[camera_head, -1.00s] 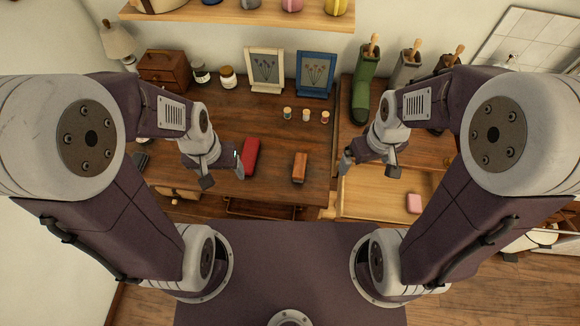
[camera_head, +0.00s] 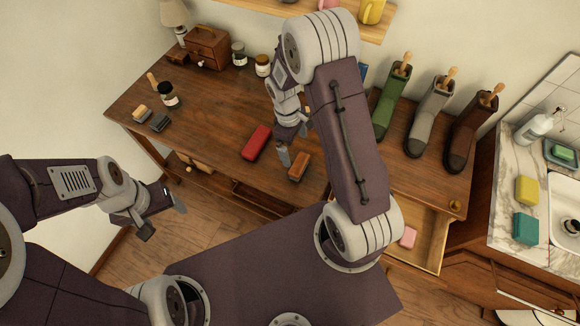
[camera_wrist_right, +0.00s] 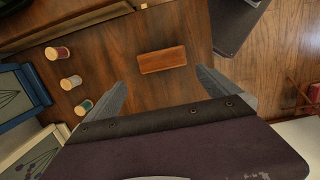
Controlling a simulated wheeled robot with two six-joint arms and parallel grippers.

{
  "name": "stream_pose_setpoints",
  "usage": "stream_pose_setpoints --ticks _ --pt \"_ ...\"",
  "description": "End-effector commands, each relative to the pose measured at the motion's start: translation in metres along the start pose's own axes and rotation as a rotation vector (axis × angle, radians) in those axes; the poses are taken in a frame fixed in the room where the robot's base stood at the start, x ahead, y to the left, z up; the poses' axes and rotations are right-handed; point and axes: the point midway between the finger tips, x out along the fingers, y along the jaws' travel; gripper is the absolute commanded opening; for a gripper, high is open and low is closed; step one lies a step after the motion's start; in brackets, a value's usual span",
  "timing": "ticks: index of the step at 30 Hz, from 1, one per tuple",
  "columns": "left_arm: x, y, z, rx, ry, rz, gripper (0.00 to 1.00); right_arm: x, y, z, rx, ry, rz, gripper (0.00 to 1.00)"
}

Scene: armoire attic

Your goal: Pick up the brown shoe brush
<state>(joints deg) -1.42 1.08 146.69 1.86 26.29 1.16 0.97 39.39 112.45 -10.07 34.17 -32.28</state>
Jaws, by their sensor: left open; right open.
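The brown shoe brush (camera_head: 299,166) lies on the wooden table near its front edge, to the right of a red brush-like block (camera_head: 256,143). In the right wrist view the brown brush (camera_wrist_right: 162,59) lies beyond the fingertips, roughly between them. My right gripper (camera_head: 293,145) is open and empty, above the table just behind the brush. Its two spread fingers show in the right wrist view (camera_wrist_right: 160,85). My left gripper (camera_head: 163,213) is open and empty, out in front of the table at the left, away from the brush.
Several thread spools (camera_wrist_right: 70,81) and picture frames (camera_wrist_right: 20,90) lie to the side of the right gripper. Boots (camera_head: 428,117) stand at the right. An open drawer (camera_head: 424,225) holds a pink block (camera_head: 408,237). Jars (camera_head: 168,96) and small brushes (camera_head: 159,123) stand at the left.

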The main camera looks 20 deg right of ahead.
Motion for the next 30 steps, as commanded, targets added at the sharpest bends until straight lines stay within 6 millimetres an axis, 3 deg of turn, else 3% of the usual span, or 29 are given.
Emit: stream_pose_setpoints --ticks 6,12,17,25,30 --pt "0.001 0.000 0.000 0.000 0.000 0.000 0.71 0.011 -0.003 0.004 0.002 -0.014 -0.013 1.00" --pt "0.000 0.000 0.000 0.000 0.000 0.000 0.71 0.041 -0.003 0.005 0.003 -0.015 -0.014 1.00" --pt "0.000 0.000 0.000 0.000 0.000 0.000 0.71 0.046 -0.003 0.005 0.003 -0.013 -0.012 1.00" --pt "0.000 0.000 0.000 0.000 0.000 0.000 0.71 0.090 -0.007 0.009 0.003 -0.014 -0.013 1.00" --pt "0.000 0.000 0.000 0.000 0.000 0.000 0.71 0.097 -0.006 0.009 0.002 -0.011 -0.011 1.00"
